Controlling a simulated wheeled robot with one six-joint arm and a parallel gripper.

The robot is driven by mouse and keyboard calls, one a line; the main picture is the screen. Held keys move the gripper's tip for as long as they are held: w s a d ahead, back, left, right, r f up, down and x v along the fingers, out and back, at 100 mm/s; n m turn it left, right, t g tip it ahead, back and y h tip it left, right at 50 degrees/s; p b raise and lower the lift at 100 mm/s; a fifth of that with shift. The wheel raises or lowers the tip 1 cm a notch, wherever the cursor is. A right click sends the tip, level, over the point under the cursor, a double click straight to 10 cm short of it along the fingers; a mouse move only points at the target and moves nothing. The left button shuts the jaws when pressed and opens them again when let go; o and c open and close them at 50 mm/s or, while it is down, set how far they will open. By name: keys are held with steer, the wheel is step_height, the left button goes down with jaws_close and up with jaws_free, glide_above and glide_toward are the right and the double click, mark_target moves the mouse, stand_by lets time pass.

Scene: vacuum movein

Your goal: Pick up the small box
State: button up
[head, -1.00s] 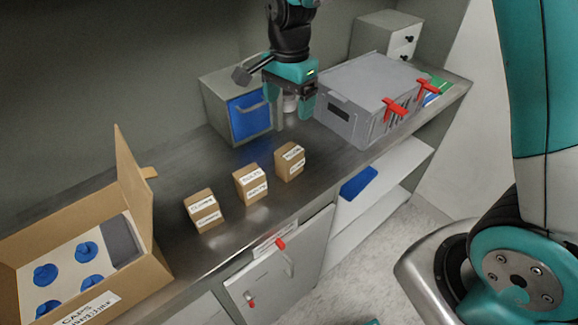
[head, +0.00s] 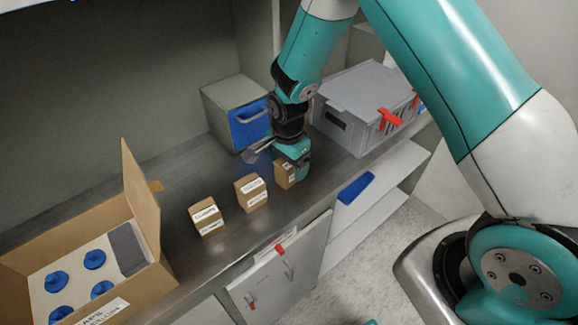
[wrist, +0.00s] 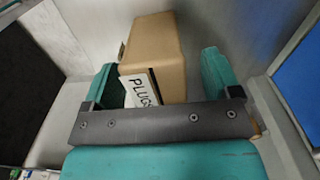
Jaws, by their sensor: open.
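Three small brown boxes stand in a row on the metal counter. The right box (head: 283,174) is under my gripper (head: 293,164), partly hidden by it. In the wrist view the box (wrist: 154,50) carries a white label reading "PLUGS". It lies between the two teal fingers of my gripper (wrist: 160,80), with a gap visible at the right finger. My gripper is open and not closed on it. The middle box (head: 251,193) and the left box (head: 206,217) have white labels and stand apart to the left.
An open cardboard carton (head: 150,262) with blue caps stands at the left. A grey cabinet with a blue front (head: 247,124) is behind my gripper. A grey lidded crate (head: 362,88) with red latches stands to the right. The counter's front edge is close to the boxes.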

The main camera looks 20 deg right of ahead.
steer(key=shift+f, duration=1.35)
steer(key=c, duration=1.1)
steer(key=shift+r, duration=0.1)
